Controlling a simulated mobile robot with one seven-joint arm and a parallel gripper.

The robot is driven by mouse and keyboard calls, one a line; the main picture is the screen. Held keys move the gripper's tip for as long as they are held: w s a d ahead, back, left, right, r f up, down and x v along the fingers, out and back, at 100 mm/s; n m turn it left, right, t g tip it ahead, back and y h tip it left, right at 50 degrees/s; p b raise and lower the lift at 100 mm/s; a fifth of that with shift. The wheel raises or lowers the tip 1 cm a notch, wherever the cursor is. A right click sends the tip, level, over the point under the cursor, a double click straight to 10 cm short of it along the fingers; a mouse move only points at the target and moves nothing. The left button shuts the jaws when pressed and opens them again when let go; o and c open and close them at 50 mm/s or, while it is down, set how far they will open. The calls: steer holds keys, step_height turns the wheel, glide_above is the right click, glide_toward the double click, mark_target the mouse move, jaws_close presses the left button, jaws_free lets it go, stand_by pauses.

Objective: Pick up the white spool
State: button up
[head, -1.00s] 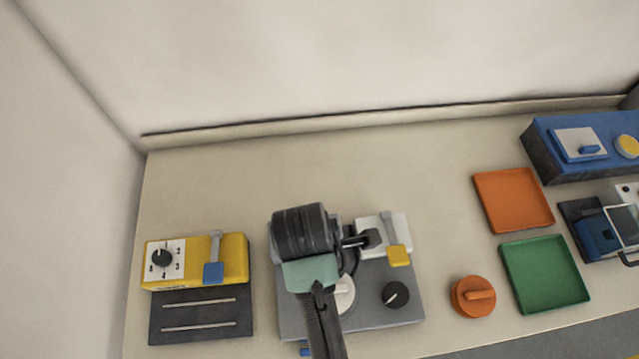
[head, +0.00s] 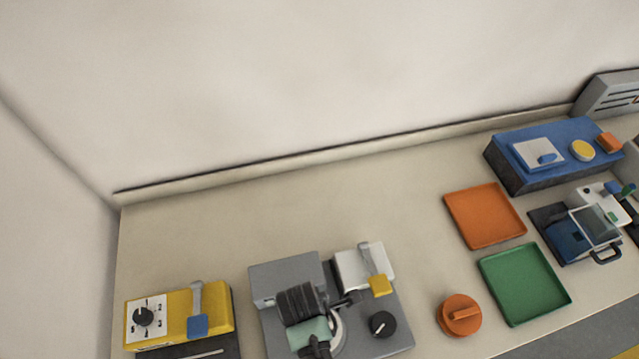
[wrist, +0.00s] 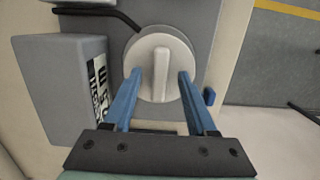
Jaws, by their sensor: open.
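The white spool (wrist: 158,52) is a round white disc with a raised bar across its middle. It sits on the grey machine (wrist: 60,15) in the wrist view. My gripper (wrist: 159,74) is open, with one blue finger on each side of the spool's near part. I cannot tell whether the fingers touch it. In the head view only a sliver of the spool (head: 340,334) shows, as my arm hides the rest. My fingertips are hidden there.
The grey machine carries a black knob (head: 383,323) and a white block with a yellow-tipped lever (head: 380,287). A yellow device (head: 180,315) stands left. An orange knob (head: 460,316), green tray (head: 523,283) and orange tray (head: 485,215) lie right. The bench behind is clear.

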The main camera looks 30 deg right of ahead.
jaws_close()
stand_by(0.3)
stand_by(1.1)
